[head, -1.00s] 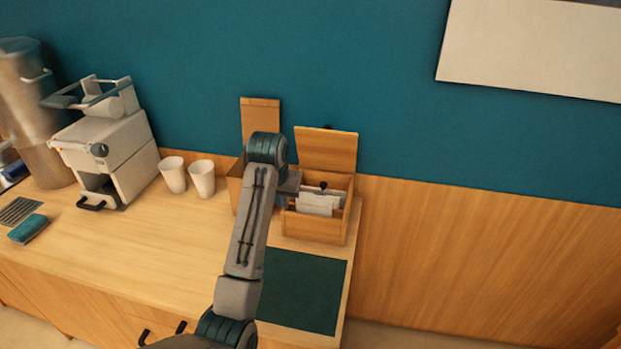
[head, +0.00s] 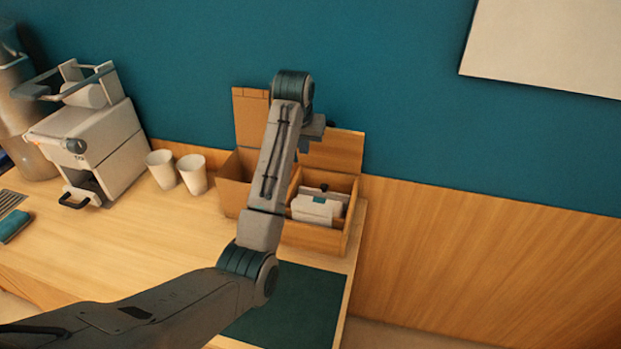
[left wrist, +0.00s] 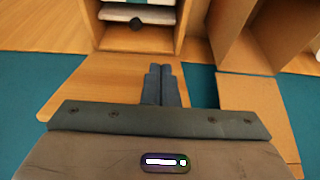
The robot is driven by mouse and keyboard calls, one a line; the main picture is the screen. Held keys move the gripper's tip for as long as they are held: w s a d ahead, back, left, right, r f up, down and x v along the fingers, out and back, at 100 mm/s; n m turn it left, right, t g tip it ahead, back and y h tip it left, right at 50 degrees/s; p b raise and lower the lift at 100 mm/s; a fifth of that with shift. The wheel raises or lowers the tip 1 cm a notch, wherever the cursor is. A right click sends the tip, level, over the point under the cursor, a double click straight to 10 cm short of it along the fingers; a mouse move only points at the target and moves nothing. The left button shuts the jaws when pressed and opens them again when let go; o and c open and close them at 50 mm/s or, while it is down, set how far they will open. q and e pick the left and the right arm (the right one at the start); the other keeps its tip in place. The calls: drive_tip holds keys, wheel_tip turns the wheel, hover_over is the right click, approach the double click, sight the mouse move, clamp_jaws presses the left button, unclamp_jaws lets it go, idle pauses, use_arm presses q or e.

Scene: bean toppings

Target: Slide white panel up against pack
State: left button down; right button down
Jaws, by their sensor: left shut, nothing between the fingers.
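White flat pieces (head: 313,209) stand inside the right wooden box (head: 311,238), with a small teal patch on one. A dark round knob (head: 324,187) shows just behind them. I cannot tell which piece is the panel and which is the pack. My left gripper (left wrist: 160,70) is shut and empty, above the box's raised lid (left wrist: 83,85) and apart from the white pieces. In the head view, the gripper is mostly hidden behind its wrist.
The box's open lid (head: 336,152) stands behind it. A second wooden box (head: 236,180) with a raised lid (head: 249,115) is beside it. Two white cups (head: 192,174), a coffee machine (head: 93,145) and a dark green mat (head: 290,306) share the counter.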

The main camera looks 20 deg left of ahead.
use_arm(q)
drive_tip(key=p, duration=0.5)
approach(324, 196)
drive_tip(key=w+a+f, duration=0.4)
drive_tip(key=a+f, duration=0.1)
drive_tip(key=shift+w, duration=0.4)
drive_tip(key=shift+w+f, duration=0.15)
drive_tip(key=shift+f, duration=0.35)
